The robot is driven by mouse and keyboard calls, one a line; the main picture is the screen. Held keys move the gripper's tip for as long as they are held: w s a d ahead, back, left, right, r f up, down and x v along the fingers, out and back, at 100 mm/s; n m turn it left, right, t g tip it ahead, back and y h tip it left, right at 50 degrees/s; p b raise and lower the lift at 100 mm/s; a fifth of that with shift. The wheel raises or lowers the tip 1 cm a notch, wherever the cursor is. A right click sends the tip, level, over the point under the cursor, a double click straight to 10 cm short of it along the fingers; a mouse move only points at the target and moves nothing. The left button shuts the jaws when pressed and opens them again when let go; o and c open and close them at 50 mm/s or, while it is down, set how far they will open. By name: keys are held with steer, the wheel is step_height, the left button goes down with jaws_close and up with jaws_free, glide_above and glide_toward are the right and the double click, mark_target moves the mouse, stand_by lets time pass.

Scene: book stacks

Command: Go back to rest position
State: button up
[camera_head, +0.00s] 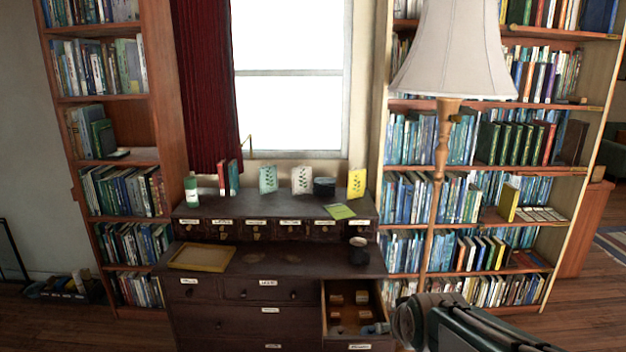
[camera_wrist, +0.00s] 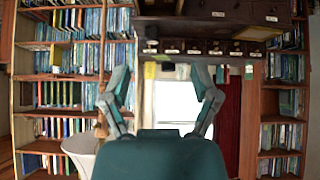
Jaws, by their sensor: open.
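My gripper shows in the wrist view (camera_wrist: 162,88), its two teal fingers spread wide with nothing between them. That view is upside down, with the window and the dark desk beyond the fingers. In the head view my arm enters from the bottom right, and its front end lies beside the open drawer (camera_head: 352,334) of the dark desk (camera_head: 225,316). The fingers are small and hard to make out there. Several small orange-brown items (camera_head: 336,299) lie in the drawer.
A floor lamp (camera_head: 453,55) stands right of the desk, before a full bookshelf (camera_head: 566,230). The desk holds a yellow tray (camera_head: 201,257), a dark mug (camera_head: 358,251), a green bottle (camera_head: 191,190) and cards. Another bookshelf (camera_head: 163,100) stands left. Floor at lower right looks clear.

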steer(key=s+r+g, duration=0.1)
steer(key=s+g, duration=0.2)
steer(key=s, duration=1.6)
steer(key=shift+s+r+m, duration=0.15)
steer(key=shift+r+m, duration=0.1)
steer(key=shift+m, duration=0.15)
